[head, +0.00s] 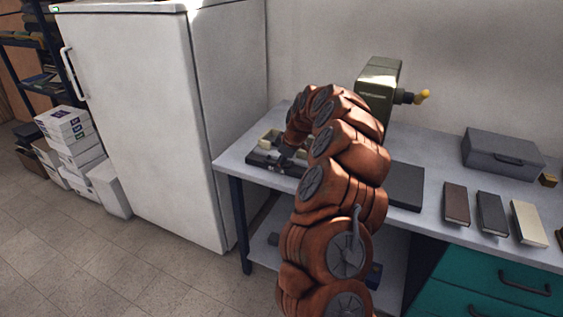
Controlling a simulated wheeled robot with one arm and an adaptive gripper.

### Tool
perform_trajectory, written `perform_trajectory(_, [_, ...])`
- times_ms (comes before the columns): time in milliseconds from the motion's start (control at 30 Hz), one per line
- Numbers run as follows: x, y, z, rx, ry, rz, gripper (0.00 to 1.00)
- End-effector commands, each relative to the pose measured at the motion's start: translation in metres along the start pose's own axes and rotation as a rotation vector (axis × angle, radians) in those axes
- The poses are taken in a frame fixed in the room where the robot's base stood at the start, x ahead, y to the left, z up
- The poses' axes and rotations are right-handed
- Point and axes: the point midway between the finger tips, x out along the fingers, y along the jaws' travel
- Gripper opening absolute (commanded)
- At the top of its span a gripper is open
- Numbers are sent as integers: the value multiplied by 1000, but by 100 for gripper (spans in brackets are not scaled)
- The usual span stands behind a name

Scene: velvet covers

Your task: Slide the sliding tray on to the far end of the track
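A dark low fixture (262,160) with pale block-like parts (270,139) sits at the left end of the grey workbench. It appears to be the track with its sliding tray, but I cannot tell the two apart at this size. My orange-brown arm arches over the bench, and my gripper (291,151) points down at the right part of the fixture. I cannot tell whether it touches the tray or whether its fingers are open or shut. My arm hides the fixture's right side.
A green machine with a yellow-knobbed crank (380,85) stands behind my arm. A dark flat panel (407,186), several book-like blocks (491,213) and a grey case (502,153) lie to the right. A white fridge (150,110) stands left of the bench.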

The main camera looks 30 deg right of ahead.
Motion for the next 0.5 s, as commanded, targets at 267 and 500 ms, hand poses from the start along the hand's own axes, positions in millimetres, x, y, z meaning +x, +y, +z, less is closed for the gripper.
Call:
perform_trajectory(267, [0,0,0,0,0,-1,12])
perform_trajectory(500, [0,0,0,0,-1,-1,0])
